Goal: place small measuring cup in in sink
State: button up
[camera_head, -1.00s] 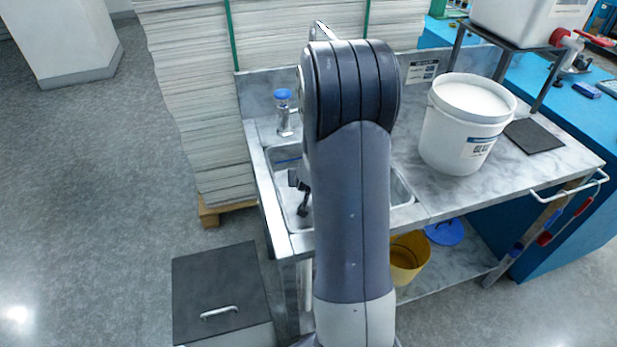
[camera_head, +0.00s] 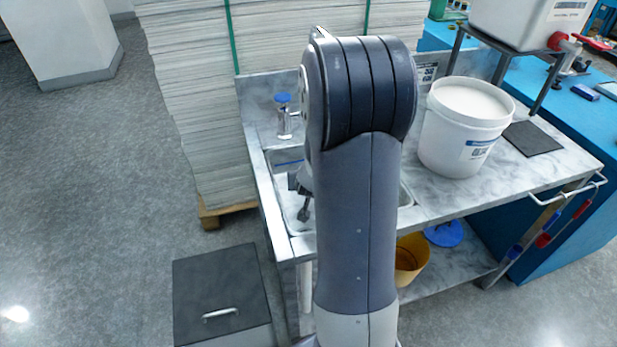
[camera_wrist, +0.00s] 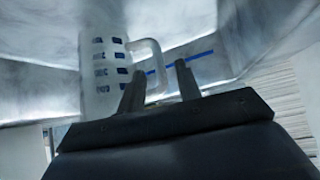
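In the wrist view a translucent measuring cup (camera_wrist: 101,75) with blue marks stands beyond my fingers. Its loop handle (camera_wrist: 158,66) reaches to the right, between my two fingertips, with gaps visible beside it. My gripper (camera_wrist: 160,78) is open. In the head view my gripper (camera_head: 304,210) hangs over the left part of the metal sink (camera_head: 283,196). The blue line on the sink wall also shows behind the cup in the wrist view. My arm hides much of the sink and I cannot see the cup in the head view. Whether the cup touches the sink floor is unclear.
A large white bucket (camera_head: 462,135) is on the counter (camera_head: 440,195) to the right. Paper stacks (camera_head: 190,100) rise behind and left. A yellow bucket (camera_head: 411,259) sits on the shelf below.

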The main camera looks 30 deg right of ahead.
jog(key=p+v, duration=0.2)
jog(key=v, duration=0.6)
jog(key=shift+p, duration=0.4)
jog(key=shift+s, duration=0.1)
